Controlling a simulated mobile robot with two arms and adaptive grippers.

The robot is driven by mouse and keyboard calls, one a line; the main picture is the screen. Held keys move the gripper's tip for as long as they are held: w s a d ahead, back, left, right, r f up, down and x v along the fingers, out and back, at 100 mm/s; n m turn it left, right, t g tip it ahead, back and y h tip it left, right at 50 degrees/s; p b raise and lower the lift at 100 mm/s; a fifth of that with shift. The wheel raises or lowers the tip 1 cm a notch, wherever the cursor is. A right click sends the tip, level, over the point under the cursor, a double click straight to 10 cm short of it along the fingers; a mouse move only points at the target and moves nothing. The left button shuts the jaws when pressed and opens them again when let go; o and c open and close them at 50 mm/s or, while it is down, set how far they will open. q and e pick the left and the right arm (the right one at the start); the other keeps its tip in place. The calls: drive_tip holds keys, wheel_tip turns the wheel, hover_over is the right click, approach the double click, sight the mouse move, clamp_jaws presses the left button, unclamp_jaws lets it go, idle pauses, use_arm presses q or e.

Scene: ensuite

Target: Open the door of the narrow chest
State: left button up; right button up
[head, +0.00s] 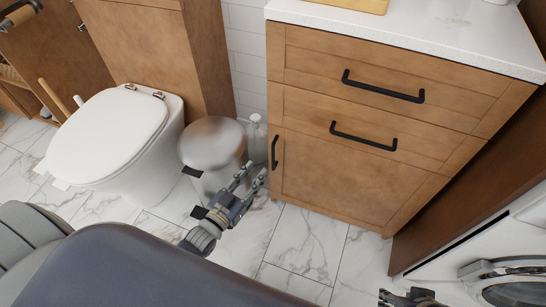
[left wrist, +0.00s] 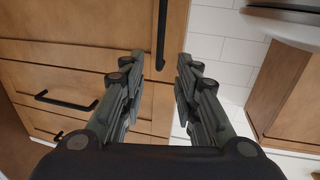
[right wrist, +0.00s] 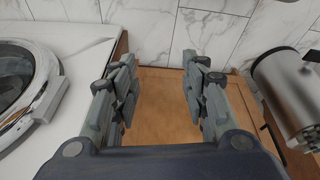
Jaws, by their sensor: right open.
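The narrow chest (head: 405,110) is a wooden cabinet with a white top. Its door (head: 330,177) is at the bottom front and looks closed, with a black upright handle (head: 275,152) on its left edge. My left gripper (head: 254,176) is open and empty, just left of and in front of that handle. In the left wrist view the handle (left wrist: 161,35) shows between the spread fingers, beyond their tips. My right gripper (right wrist: 158,75) is open and empty, with the wooden door (right wrist: 155,110) behind its fingers. Only part of it shows at the bottom right of the head view.
A silver bin (head: 213,145) stands left of the chest, close to my left gripper. A white toilet (head: 115,140) is further left. A white washing machine (head: 465,255) is at the lower right. Marble floor (head: 305,240) lies open before the door. Two drawers with black handles are above it.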

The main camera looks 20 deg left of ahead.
use_arm(q)
drive_tip(key=shift+w+d+b, duration=0.35)
drive_tip(key=shift+w+b, duration=0.05)
drive_tip(key=shift+w, duration=1.4)
drive_tip(key=shift+w+d+b, duration=0.35)
drive_tip(key=shift+w+d, duration=0.05)
drive_tip(key=shift+w, duration=1.35)
drive_tip(key=shift+w+d+b, duration=0.35)
drive_tip(key=shift+w+b, duration=0.05)
drive_tip(key=shift+w, duration=1.4)
use_arm(e)
drive_tip(key=w+a+r+t, duration=0.1)
drive_tip(key=w+r+t, duration=0.1)
drive_tip(key=w, duration=0.3)
drive_tip(key=w+a+r+t+y, duration=0.1)
drive_tip(key=w+a+r+t, duration=0.1)
drive_tip(key=w, duration=0.4)
drive_tip(key=shift+w+a+r+t+y, duration=0.15)
drive_tip(key=shift+a+r+t+y, duration=0.25)
drive_tip(key=shift+t, duration=0.7)
drive_tip(key=shift+d, duration=0.1)
use_arm(q)
clamp_jaws()
